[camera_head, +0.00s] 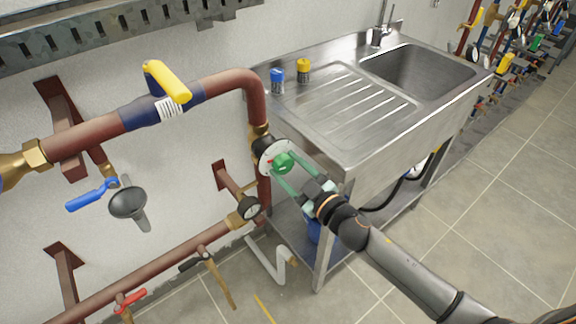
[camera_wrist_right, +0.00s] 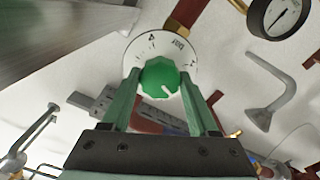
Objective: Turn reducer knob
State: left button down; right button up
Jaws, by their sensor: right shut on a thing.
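The reducer knob (camera_head: 282,162) is green and sits on a white round dial on the brown pipe, left of the sink. It also shows in the right wrist view (camera_wrist_right: 160,76), with a white pointer mark, in front of the dial (camera_wrist_right: 185,45) with printed figures. My right gripper (camera_head: 283,172) reaches in from the lower right, its two green fingers on either side of the knob. In the right wrist view the fingertips (camera_wrist_right: 160,82) flank the knob and the gripper is shut on it. My left gripper is not in view.
A steel sink (camera_head: 340,110) stands right of the knob, its edge close to my right arm. A yellow-handled valve (camera_head: 167,82) and a blue-handled valve (camera_head: 92,195) are at the left. Open tiled floor lies at the right.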

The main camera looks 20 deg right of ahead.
jog(key=n, duration=0.2)
jog(key=shift+n, duration=0.4)
jog(key=n, duration=0.3)
jog(key=shift+n+p, duration=0.3)
jog(key=shift+p, duration=0.1)
jog(key=n, duration=0.6)
jog(key=o, duration=1.4)
